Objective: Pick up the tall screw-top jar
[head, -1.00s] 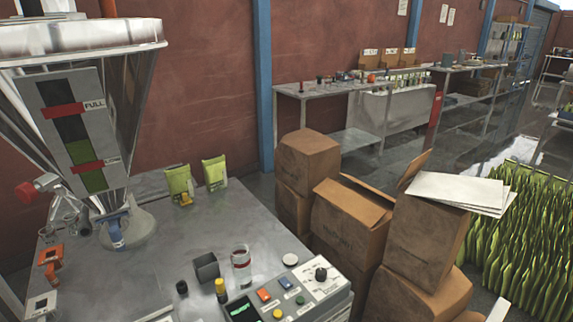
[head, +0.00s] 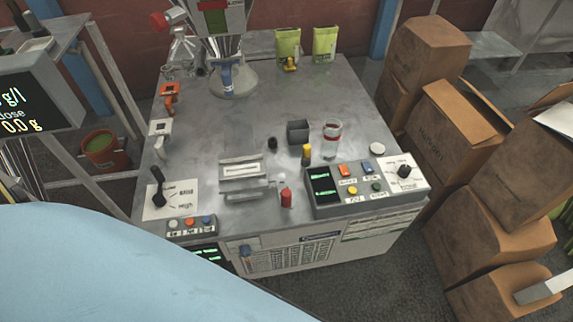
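A clear jar with a red band and reddish contents (head: 332,138) stands upright on the metal table in the head view, right of a dark open square cup (head: 298,133). It is the likeliest tall screw-top jar, but its top is too small to make out. A round white disc like a lid (head: 377,149) lies to its right. A small yellow-topped item (head: 306,154) and a small black item (head: 272,143) stand nearby. Neither gripper can be made out in this view.
The control panel (head: 325,201) runs along the table's front right. A red item (head: 286,197) and a lever (head: 158,187) are at the front. The filler nozzle (head: 227,76) and green pouches (head: 288,45) are at the back. Cardboard boxes (head: 455,120) crowd the right.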

